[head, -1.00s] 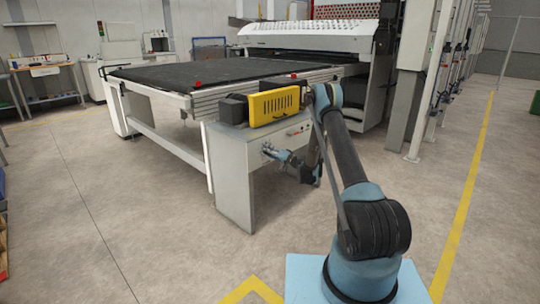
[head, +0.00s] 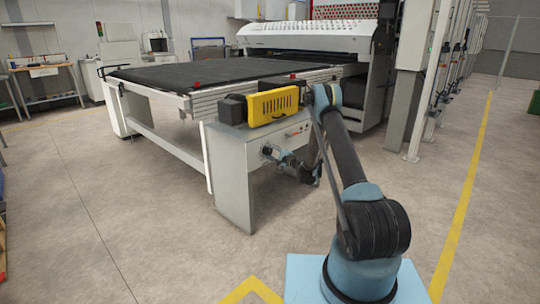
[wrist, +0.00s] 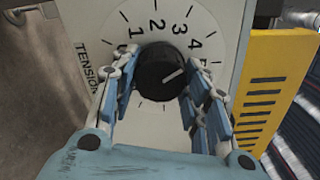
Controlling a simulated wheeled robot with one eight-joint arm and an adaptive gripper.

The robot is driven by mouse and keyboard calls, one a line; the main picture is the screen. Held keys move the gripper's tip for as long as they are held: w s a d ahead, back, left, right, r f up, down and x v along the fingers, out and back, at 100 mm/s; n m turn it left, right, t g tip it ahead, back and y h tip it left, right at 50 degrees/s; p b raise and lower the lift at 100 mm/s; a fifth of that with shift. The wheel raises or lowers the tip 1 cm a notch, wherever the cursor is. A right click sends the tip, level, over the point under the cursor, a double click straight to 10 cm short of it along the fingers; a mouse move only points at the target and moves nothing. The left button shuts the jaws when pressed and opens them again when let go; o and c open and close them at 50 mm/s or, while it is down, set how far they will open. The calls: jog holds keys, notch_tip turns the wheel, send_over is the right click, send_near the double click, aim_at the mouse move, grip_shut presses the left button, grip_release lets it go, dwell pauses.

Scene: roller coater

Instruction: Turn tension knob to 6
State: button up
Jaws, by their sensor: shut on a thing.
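The black tension knob (wrist: 162,70) sits at the middle of a white dial plate (wrist: 158,12) marked TENSION, with printed numbers around it. Its white pointer line points right and slightly up, toward about the 5. The 6 is not visible; the right finger covers that side. My gripper (wrist: 163,85) is shut on the knob, with one blue-padded finger on each side. In the head view my gripper (head: 276,154) reaches the front panel of the white cabinet (head: 232,175); the knob is too small there to read.
A yellow slotted cover (head: 273,106) sits on top of the cabinet, above my gripper; it also shows at the right in the wrist view (wrist: 270,90). The black conveyor bed (head: 210,76) lies behind. The floor left of the cabinet is clear.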

jog(key=m, duration=0.6)
jog(key=shift+f, duration=0.1)
jog(key=m, duration=0.6)
jog(key=shift+m, duration=0.3)
dwell(0.3)
jog(key=o, duration=1)
jog(key=shift+o, duration=0.2)
jog(key=shift+s, duration=0.1)
jog(key=v, duration=0.7)
